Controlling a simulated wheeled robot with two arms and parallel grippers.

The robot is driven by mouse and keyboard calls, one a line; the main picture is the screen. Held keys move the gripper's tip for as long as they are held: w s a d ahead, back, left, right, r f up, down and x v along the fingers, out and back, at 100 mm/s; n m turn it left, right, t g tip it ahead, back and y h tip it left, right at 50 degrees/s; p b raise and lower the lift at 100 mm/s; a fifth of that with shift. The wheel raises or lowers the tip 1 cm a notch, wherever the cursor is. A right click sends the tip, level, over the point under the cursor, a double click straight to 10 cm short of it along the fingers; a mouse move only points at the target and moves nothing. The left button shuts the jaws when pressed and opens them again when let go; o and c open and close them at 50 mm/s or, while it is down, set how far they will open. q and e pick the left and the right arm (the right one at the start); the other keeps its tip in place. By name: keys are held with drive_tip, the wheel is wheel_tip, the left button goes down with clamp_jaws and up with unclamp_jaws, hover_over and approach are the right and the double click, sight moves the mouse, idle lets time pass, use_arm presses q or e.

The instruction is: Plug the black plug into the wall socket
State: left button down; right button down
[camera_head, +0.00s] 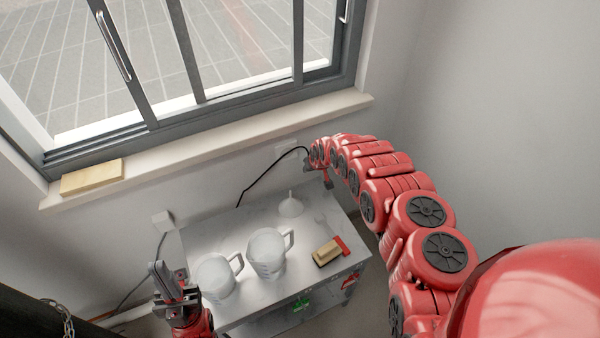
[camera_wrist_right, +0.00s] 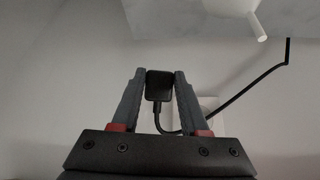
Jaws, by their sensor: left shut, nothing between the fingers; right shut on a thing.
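The black plug (camera_wrist_right: 158,84) is held between the fingers of my right gripper (camera_wrist_right: 160,76), which is shut on it. Its black cable (camera_head: 263,180) runs from the table up to that gripper near the wall. A pale wall socket (camera_head: 287,146) is on the wall below the window sill, just left of the right arm's end. A pale plate behind the plug in the right wrist view (camera_wrist_right: 208,103) looks like this socket. The plug's prongs are hidden, and I cannot tell whether it touches the socket. My left gripper (camera_head: 164,280) is shut and empty at the table's left side.
The grey table (camera_head: 222,232) holds two clear jugs (camera_head: 267,250) (camera_head: 217,276), a white funnel (camera_head: 290,206) and a brush (camera_head: 327,252) near the right edge. Another white box with a cable (camera_head: 162,220) is on the wall at left. The window sill (camera_head: 230,134) juts out above.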

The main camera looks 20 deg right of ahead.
drive_tip(key=shift+w+d, duration=0.15)
drive_tip(key=shift+f+t, duration=0.2)
drive_tip(key=shift+t, duration=0.2)
drive_tip(key=shift+w+a+f+n+t+p, duration=0.15)
drive_tip(key=shift+w+a+n+t+p, duration=0.15)
drive_tip(key=shift+t+p, duration=0.6)
drive_tip(key=shift+s+a+t+y+p, duration=0.15)
drive_tip(key=shift+a+t+y+p, duration=0.25)
drive_tip(key=shift+t+p, duration=0.35)
drive_tip(key=s+a+t+p, duration=0.1)
drive_tip(key=s+a+r+n+t+y+p, duration=0.1)
drive_tip(key=s+a+t, duration=0.1)
drive_tip(key=a, duration=0.1)
drive_tip(key=shift+s+r+n+y+p, duration=0.15)
drive_tip(key=shift+r+n+y+p, duration=0.15)
drive_tip(key=shift+r+p, duration=0.1)
drive_tip(key=shift+f, duration=0.1)
